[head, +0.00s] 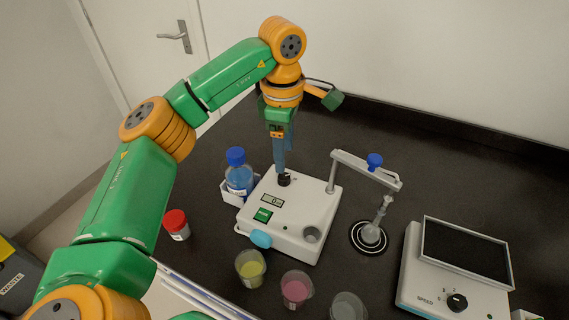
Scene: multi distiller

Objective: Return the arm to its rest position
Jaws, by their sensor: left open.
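My left arm, green and orange, comes in from the left and bends down over the bench. Its gripper (280,168) points down above the back of a white device (284,232). The fingertips are just over a small black knob (284,179) on that device; I cannot tell whether they touch it. I see nothing held in the gripper. The fingers show edge-on, so the gap between them is hard to see. My right gripper is not in view.
A blue-capped bottle (238,172) stands close left of the device. Cups with yellow (250,268) and pink (296,289) contents stand in front. A red-capped jar (176,224) and a stirrer (458,275) flank the area.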

